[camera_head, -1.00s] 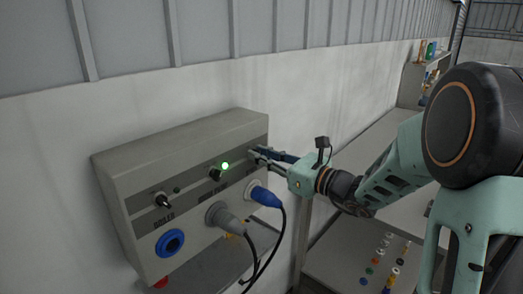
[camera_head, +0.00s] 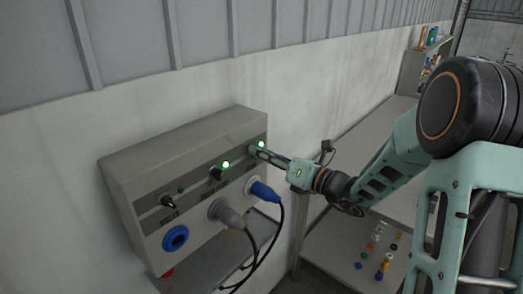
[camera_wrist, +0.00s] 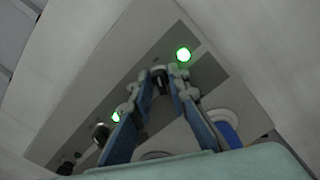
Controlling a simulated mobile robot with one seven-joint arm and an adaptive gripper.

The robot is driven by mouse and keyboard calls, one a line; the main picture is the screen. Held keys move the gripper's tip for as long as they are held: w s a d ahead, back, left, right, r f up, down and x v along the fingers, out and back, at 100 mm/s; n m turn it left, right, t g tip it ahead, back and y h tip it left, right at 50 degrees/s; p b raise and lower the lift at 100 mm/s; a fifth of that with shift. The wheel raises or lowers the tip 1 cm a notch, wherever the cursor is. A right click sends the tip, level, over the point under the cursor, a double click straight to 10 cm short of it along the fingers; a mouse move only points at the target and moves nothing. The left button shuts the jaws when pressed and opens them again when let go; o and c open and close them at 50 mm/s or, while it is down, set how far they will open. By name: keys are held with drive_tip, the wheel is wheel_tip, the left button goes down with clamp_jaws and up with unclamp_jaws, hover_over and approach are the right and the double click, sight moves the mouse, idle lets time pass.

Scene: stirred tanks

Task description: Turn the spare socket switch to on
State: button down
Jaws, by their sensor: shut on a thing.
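A grey socket panel (camera_head: 150,175) on the wall carries three black knob switches in a row. The labels are too blurred to read. My gripper (camera_head: 258,151) is at the right switch, and in the wrist view its fingers are shut on that switch's knob (camera_wrist: 160,76). The green lamp (camera_head: 261,144) beside this knob is lit. The middle switch (camera_head: 216,173) also has a lit green lamp (camera_head: 225,164). The left switch (camera_head: 167,200) has a dark lamp (camera_head: 181,189), and the blue socket (camera_head: 175,238) below it has no plug.
A grey plug (camera_head: 225,212) and a blue plug (camera_head: 263,190) sit in the middle and right sockets, with black cables hanging down. A bench (camera_head: 372,160) runs along the wall to the right. Several small coloured parts lie on its lower shelf.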

idle(0.4)
drive_tip(key=c, duration=2.1)
unclamp_jaws()
drive_tip(key=v, duration=1.2)
drive_tip(key=shift+s, duration=0.1)
